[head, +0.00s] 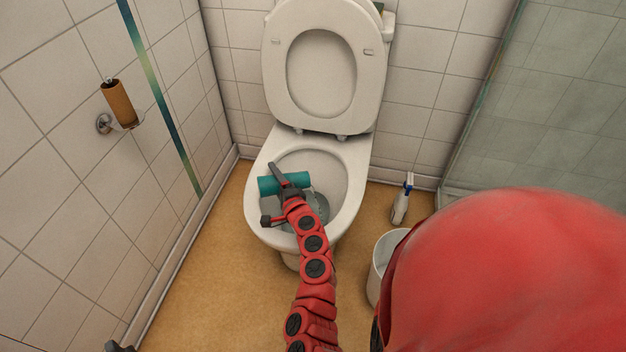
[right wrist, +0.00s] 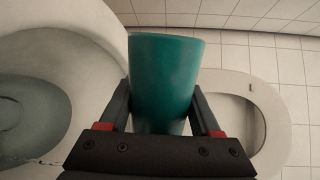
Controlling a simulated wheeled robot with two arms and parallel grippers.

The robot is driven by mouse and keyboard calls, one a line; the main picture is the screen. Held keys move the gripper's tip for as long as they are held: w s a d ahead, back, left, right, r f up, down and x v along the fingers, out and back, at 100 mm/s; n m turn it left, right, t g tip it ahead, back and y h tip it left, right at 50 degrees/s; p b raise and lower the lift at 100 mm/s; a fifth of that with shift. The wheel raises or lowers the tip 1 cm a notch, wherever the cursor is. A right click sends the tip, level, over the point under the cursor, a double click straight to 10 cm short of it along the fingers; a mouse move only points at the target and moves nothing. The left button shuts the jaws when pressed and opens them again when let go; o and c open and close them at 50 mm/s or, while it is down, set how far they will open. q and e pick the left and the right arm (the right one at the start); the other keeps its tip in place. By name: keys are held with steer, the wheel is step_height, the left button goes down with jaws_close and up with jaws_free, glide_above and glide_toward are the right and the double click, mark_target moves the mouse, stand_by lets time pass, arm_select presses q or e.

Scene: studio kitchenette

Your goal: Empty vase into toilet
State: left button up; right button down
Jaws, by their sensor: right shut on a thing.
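The teal vase (head: 270,186) lies on its side above the front part of the toilet bowl (head: 357,185), below the rim's far edge in the head view. My right gripper (head: 285,181) is shut around the vase, with a dark finger on each side. In the right wrist view the vase (right wrist: 165,80) sits between both fingers. A pale, clear streak shows beside the vase's right end, and water shows in the bowl. The inside of the vase is hidden. A small dark piece at the bottom left edge may be my left gripper (head: 120,346).
The toilet lid and seat (head: 322,75) stand raised against the tiled wall. A spray bottle (head: 402,200) and a white bin (head: 385,258) stand on the floor to the right. A brown roll on a holder (head: 118,103) is on the left wall. A glass panel (head: 550,100) is at right.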

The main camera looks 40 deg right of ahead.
steer(key=shift+d+r+m, duration=0.1)
steer(key=shift+r+m, duration=0.2)
steer(key=shift+w+r+m, duration=0.1)
steer(key=shift+r+m, duration=0.2)
steer(key=shift+m, duration=0.1)
